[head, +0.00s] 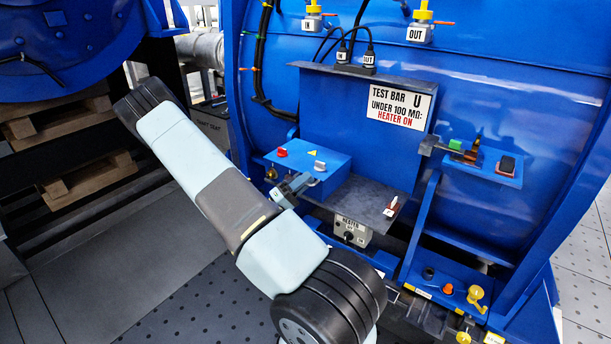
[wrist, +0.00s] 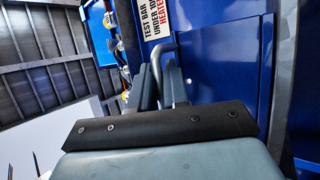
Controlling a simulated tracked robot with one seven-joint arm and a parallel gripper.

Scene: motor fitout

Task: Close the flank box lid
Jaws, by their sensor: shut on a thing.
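In the wrist view the fingers of my gripper (wrist: 160,88) are shut on a grey bent handle (wrist: 163,50). The handle stands out from a flat blue panel (wrist: 222,75) with a visible edge line, which looks like the flank box lid. I cannot tell how far the lid stands open.
The small blue knob box (head: 325,172) and a dark grey shelf (head: 362,198) are close to my gripper. A heater control (head: 350,232) sits under the shelf. A TEST BAR sign (head: 400,103) is above. Wooden pallets (head: 90,180) stand at left; floor there is clear.

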